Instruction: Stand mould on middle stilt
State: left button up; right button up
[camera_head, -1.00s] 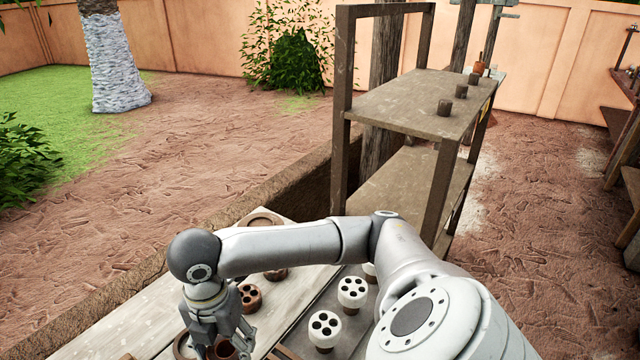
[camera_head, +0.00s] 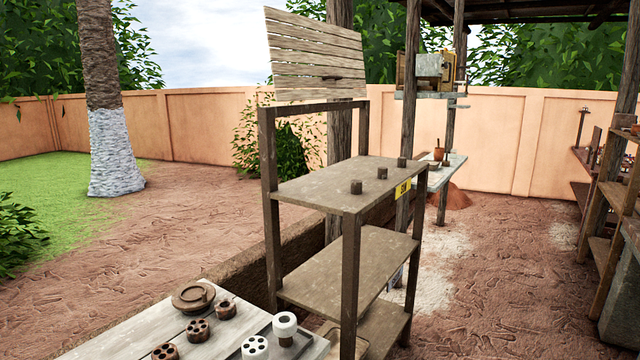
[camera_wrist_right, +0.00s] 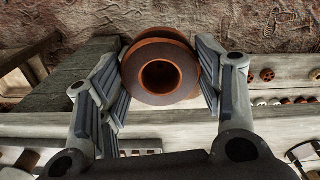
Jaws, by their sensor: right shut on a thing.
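The mould (camera_wrist_right: 137,72) is a reddish-brown round piece with a dark round hole, seen end-on in the right wrist view. My right gripper (camera_wrist_right: 161,72) is shut on it, a finger pressed on each side. Three small dark stilts stand in a row on the top board of the wooden shelf (camera_head: 310,187) in the head view. The middle stilt (camera_head: 382,173) is between a nearer stilt (camera_head: 356,187) and a farther one (camera_head: 402,162); nothing stands on it. Neither gripper shows in the head view.
A yellow label (camera_head: 403,189) marks the shelf edge. The top board is clear around the stilts. More shelving stands at right.

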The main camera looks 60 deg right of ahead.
aim_at(382, 169)
jog(key=l, duration=0.75)
jog(key=k+l+u, duration=0.1)
jog(key=l, duration=1.45)
jog(key=k+l+u, duration=0.1)
jog(key=l, duration=0.7)
jog(key=k+l, duration=0.1)
jog(key=l, duration=0.65)
jog(key=k+l+u, duration=0.1)
jog(key=l, duration=0.65)
jog(key=k+l, duration=0.1)
jog(key=l, duration=0.65)
jog(key=k+l+u, duration=0.1)
jog(key=l, duration=0.65)
